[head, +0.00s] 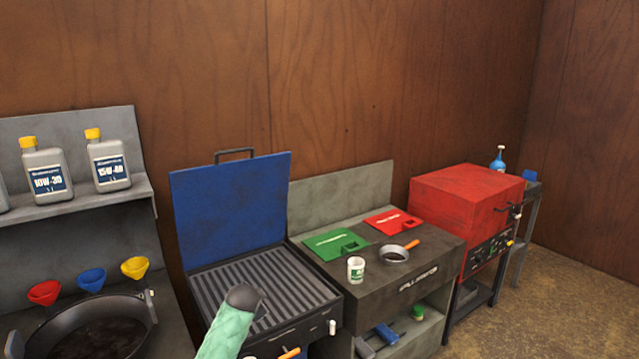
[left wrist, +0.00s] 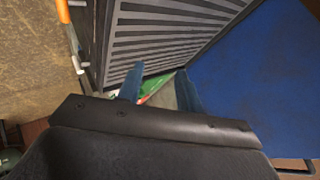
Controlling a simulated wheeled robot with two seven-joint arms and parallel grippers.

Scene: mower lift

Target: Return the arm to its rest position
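My left arm comes up from the bottom of the head view in a green sleeve. Its dark left gripper (head: 258,305) is above the front of the grill's ribbed grate (head: 250,277). In the left wrist view the two blue-grey fingers of the left gripper (left wrist: 162,88) stand apart with nothing between them. The grate (left wrist: 160,40) and the raised blue lid (left wrist: 255,75) lie beyond them. My right gripper is in neither view.
A shelf with oil bottles (head: 108,165), funnels (head: 91,279) and a black pan (head: 95,335) is at left. A workbench (head: 420,265) holds green (head: 330,243) and red (head: 390,220) boards, a white cup (head: 355,268) and a strainer (head: 394,254). A red cabinet (head: 455,195) stands at right.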

